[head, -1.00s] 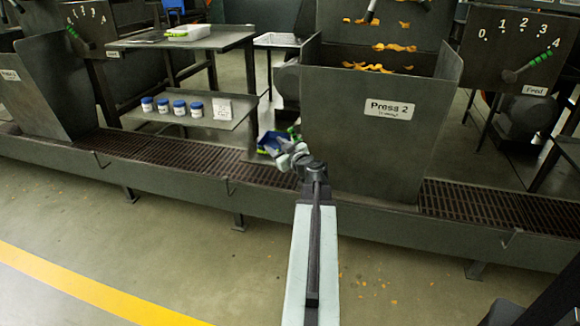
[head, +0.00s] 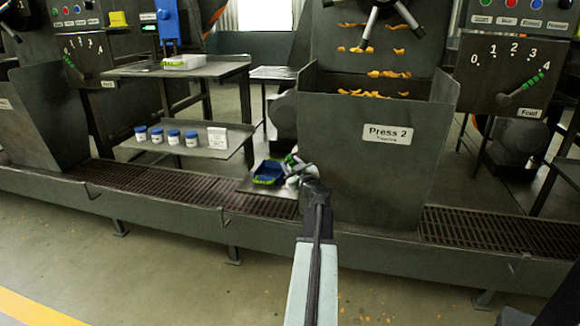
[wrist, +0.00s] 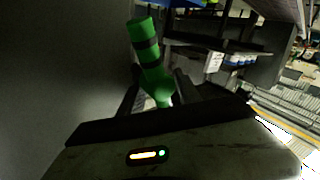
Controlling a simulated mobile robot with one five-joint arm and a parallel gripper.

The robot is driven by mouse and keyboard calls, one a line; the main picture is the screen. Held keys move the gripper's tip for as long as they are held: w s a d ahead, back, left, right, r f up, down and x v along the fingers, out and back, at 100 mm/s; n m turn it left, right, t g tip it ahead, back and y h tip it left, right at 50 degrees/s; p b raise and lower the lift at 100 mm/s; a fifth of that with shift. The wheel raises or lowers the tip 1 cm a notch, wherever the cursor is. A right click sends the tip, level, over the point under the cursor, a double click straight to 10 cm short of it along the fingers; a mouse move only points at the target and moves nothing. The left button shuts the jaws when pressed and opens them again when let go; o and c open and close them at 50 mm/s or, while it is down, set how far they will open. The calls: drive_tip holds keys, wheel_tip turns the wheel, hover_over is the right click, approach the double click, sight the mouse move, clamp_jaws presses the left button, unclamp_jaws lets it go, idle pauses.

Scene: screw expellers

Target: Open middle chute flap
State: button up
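A green handle with black bands (wrist: 150,50) stands tilted in the wrist view. My gripper (wrist: 158,95) has its dark fingers on either side of the handle's lower end and looks open. I cannot tell if they touch it. In the head view my gripper (head: 296,168) is at the lower left edge of the hopper labelled Press 2 (head: 340,165), with a bit of green at its tip. A dark plate (head: 250,187) juts out left of the hopper there, partly hidden. I cannot tell if it is the flap.
A shelf stand (head: 195,152) with several blue-lidded jars is further left. A grated trough (head: 150,184) runs along the front.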

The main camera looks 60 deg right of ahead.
drive_tip(key=shift+w+d, duration=0.25)
drive_tip(key=shift+w, duration=0.05)
clamp_jaws()
drive_tip(key=shift+s, duration=0.2)
idle(0.9)
